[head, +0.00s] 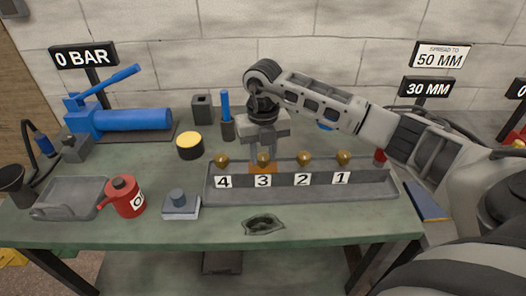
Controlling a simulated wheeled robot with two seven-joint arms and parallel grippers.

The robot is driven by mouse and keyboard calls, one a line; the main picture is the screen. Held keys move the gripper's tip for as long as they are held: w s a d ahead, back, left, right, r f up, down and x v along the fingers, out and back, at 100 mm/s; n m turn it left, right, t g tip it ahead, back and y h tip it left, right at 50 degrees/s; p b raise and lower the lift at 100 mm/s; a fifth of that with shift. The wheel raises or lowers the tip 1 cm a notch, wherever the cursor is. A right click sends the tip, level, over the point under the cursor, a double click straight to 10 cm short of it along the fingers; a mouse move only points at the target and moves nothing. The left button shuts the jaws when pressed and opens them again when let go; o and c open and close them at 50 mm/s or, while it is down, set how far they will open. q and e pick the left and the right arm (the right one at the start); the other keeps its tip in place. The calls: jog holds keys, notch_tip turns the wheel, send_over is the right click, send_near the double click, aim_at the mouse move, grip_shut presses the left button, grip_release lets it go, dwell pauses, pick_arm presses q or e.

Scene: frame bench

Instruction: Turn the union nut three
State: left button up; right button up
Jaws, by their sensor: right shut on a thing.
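The long grey tray (300,193) carries white number cards 4, 3, 2 and 1 from left to right, each with a round brass-coloured piece above it. At card 3 (263,181) there is a brass piece (263,159) and an orange part (262,169), which I take as union nut three. My right gripper (264,153) comes down from above at station 3 and is shut on the nut. My left gripper is not in view.
Brass pieces at stations 4 (222,160) and 2 (304,159) flank my right gripper closely. Left are a blue pump (130,120), a yellow-topped tin (190,147), a red can (123,196) and a grey block (181,207). A dark rag (264,224) lies in front.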

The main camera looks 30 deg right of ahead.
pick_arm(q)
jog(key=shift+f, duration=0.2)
pick_arm(e)
jog(key=shift+n+b, duration=0.65)
jog(key=shift+n, duration=0.55)
jog(key=n+b, duration=0.1)
jog(key=n, duration=0.1)
jog(key=shift+d+n, duration=0.1)
jog(key=shift+n, duration=0.2)
jog(key=n+b, duration=0.2)
jog(key=n, duration=0.3)
jog(key=shift+w, duration=0.1)
jog(key=n+b, duration=0.1)
jog(key=n, duration=0.3)
jog(key=shift+b, duration=0.4)
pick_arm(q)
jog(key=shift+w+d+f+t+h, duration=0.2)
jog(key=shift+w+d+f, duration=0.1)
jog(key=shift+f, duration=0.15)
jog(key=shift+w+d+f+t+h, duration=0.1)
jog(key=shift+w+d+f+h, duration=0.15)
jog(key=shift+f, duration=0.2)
pick_arm(e)
jog(key=shift+r+n, duration=0.1)
jog(key=shift+n, duration=0.9)
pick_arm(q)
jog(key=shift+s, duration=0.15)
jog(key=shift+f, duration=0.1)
